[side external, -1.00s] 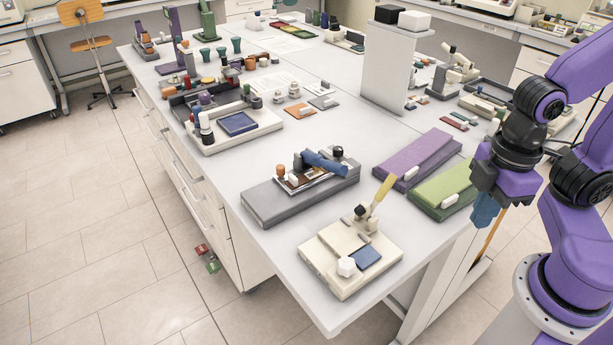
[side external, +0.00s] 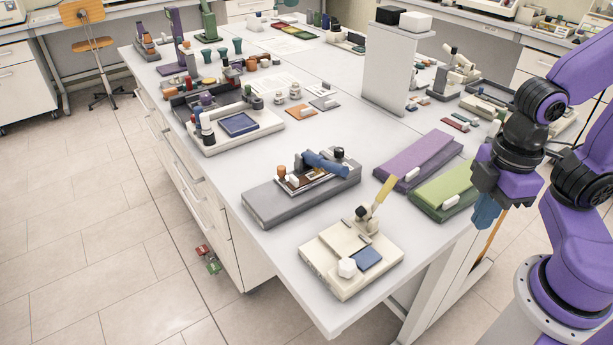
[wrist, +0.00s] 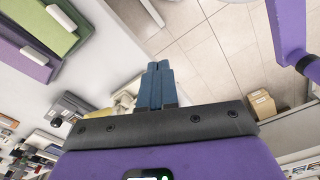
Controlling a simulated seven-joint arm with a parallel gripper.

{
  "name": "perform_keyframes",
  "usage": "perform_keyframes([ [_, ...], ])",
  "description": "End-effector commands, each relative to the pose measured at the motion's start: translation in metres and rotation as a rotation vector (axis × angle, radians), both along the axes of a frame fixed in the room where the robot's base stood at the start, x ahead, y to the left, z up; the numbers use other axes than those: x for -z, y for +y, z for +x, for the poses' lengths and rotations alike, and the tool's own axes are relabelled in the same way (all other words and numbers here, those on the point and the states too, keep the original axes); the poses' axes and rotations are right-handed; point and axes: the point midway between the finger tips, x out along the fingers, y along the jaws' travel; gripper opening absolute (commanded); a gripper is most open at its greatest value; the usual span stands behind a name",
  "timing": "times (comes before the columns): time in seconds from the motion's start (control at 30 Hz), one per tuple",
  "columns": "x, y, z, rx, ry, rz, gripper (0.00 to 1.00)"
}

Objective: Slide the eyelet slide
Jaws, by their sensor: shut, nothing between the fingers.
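No part is marked as the eyelet slide, and I cannot tell for sure which it is. A grey base (side external: 262,208) carries a small fixture with a blue handle (side external: 326,163), an orange knob and a dark knob. In front of it, a cream base (side external: 322,262) holds a lever with a yellow handle (side external: 384,189), a white knob (side external: 347,267) and a blue pad (side external: 368,257). My gripper (side external: 484,214) hangs at the right edge of the table, apart from these devices. Its blue fingers (wrist: 158,84) are together and empty in the wrist view.
A purple board (side external: 420,155) and a green board (side external: 452,185), each with a white block, lie nearest my gripper. A tall grey panel (side external: 390,70) stands behind. Another cream device (side external: 262,128) sits at the left. Bare tabletop lies between the devices.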

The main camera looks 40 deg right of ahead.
Motion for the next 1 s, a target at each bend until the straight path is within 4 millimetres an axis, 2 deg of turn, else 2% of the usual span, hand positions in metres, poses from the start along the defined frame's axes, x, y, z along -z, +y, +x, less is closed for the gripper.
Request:
perform_keyframes([
  [0.03, 0.000, 0.000, 0.000, 0.000, 0.000, 0.000, 0.13],
  [0.13, -0.003, 0.006, 0.006, 0.009, -0.001, 0.007, 0.46],
  [0.27, -0.013, 0.028, 0.033, 0.044, -0.007, 0.041, 0.48],
  [0.4, -0.030, 0.063, 0.090, 0.106, -0.028, 0.103, 0.48],
  [0.47, -0.037, 0.075, 0.118, 0.131, -0.041, 0.129, 0.48],
  [0.6, -0.050, 0.095, 0.189, 0.190, -0.081, 0.187, 0.48],
  [0.8, -0.063, 0.098, 0.286, 0.263, -0.153, 0.255, 0.48],
  [0.9, -0.067, 0.092, 0.321, 0.288, -0.184, 0.275, 0.48],
  [1.0, -0.070, 0.087, 0.342, 0.302, -0.204, 0.287, 0.48],
])
